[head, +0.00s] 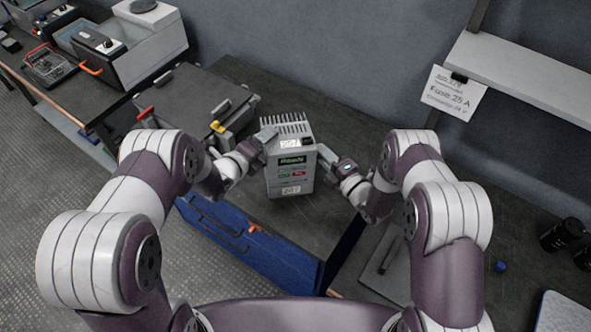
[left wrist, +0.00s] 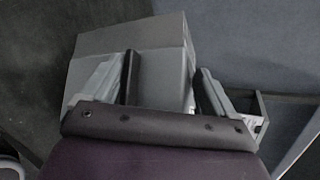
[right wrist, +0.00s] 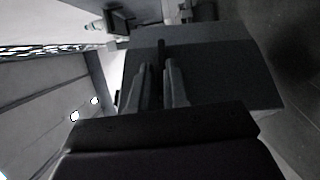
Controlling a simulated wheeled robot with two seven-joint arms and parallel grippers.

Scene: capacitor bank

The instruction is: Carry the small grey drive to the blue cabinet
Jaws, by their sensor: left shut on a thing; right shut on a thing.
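The small grey drive (head: 291,170), a box with fins on top and a green label, is upright between my two grippers in the head view. My left gripper (head: 267,141) is shut on its left side and my right gripper (head: 328,163) on its right side. Its grey casing also fills the middle of the left wrist view (left wrist: 163,65) and shows dark in the right wrist view (right wrist: 225,70). The blue cabinet (head: 245,243) is below the dark bench top, in front of the drive. I cannot tell if the drive touches the bench.
A grey case with coloured latches (head: 185,105) stands left of the drive. A multimeter (head: 47,65) and grey machines are on the far left bench. A shelf (head: 520,72) with a paper sign (head: 455,92) is at upper right. Black cylinders (head: 562,235) stand at right.

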